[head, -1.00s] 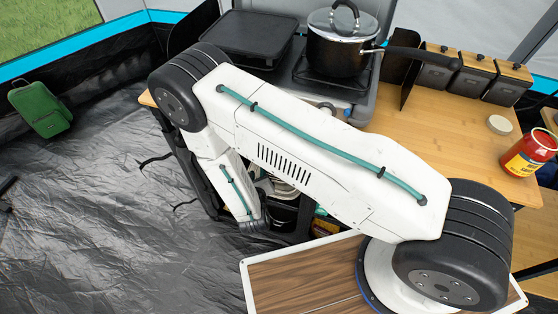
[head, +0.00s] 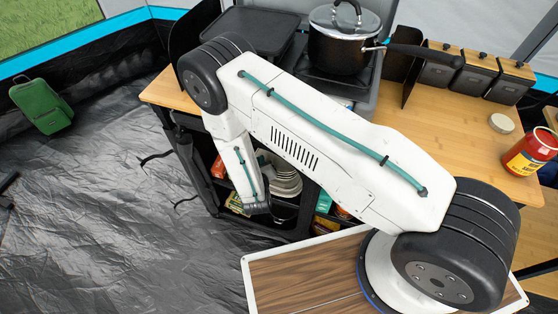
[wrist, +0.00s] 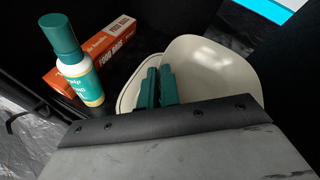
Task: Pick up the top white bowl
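Pale, off-white bowls stand in a stack (head: 287,183) on a shelf under the counter, partly hidden by my arm. In the wrist view a large white bowl (wrist: 215,72) fills the middle right, its inside facing the camera. The rim of another pale dish (wrist: 126,98) shows to its left and partly behind it. My gripper (wrist: 158,75) has two teal fingers close together at the left edge of the large bowl. I cannot tell whether the bowl's rim is pinched between them. In the head view the fingers are hidden behind the wrist.
A white bottle with a teal cap (wrist: 78,65) and an orange food-bags box (wrist: 95,55) stand left of the bowls. Dark shelf walls surround them.

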